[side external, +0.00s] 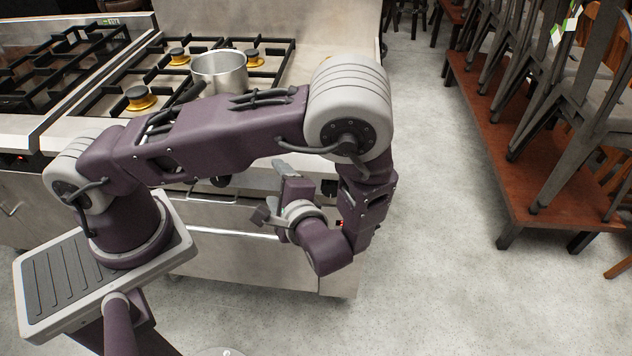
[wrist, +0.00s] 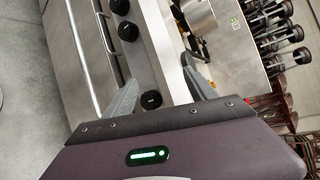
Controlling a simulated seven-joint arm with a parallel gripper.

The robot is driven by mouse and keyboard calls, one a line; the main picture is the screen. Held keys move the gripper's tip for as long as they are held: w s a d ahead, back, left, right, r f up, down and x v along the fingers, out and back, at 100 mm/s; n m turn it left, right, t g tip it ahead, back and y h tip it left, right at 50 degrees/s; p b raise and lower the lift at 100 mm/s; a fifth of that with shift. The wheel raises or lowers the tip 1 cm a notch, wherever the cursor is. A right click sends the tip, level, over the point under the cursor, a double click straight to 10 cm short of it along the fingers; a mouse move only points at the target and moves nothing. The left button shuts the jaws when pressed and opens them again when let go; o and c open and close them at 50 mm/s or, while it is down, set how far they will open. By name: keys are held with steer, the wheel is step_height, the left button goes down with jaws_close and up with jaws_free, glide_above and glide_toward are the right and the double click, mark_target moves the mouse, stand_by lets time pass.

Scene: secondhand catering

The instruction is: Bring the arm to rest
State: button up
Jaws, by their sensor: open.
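My arm is folded in front of the stove. My gripper (wrist: 160,98) shows in the wrist view with its two grey fingers apart and nothing between them. In the side external view my gripper (side external: 272,190) is low at the stove's front, partly hidden by my own arm. It faces the front panel with its knobs, and I cannot tell the exact gap. A steel pot (side external: 220,72) stands on the stove top, apart from my gripper. The pot also shows in the wrist view (wrist: 196,14).
The stove (side external: 300,22) has black grates and yellow burners. Its oven handle (side external: 235,233) runs across the front below my gripper. A second stove (side external: 60,60) adjoins at left. Stacked chairs (side external: 570,120) stand on a red-brown tabletop (side external: 485,130) at right. The floor (side external: 430,250) between is clear.

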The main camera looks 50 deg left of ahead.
steer(key=s+d+r+n+h, duration=0.1)
steer(key=s+r+h, duration=0.3)
steer(key=r, duration=0.4)
steer(key=s+d+r+n+t+h, duration=0.1)
steer(key=s+d+r+n+h, duration=0.1)
steer(key=r, duration=0.6)
steer(key=s+d+r+n+t+h, duration=0.1)
steer(key=s+d+r+n+h, duration=0.1)
steer(key=s+r+h, duration=0.4)
step_height(320, 180, up, 2)
steer(key=shift+r+n+h, duration=0.2)
steer(key=shift+n+h, duration=0.7)
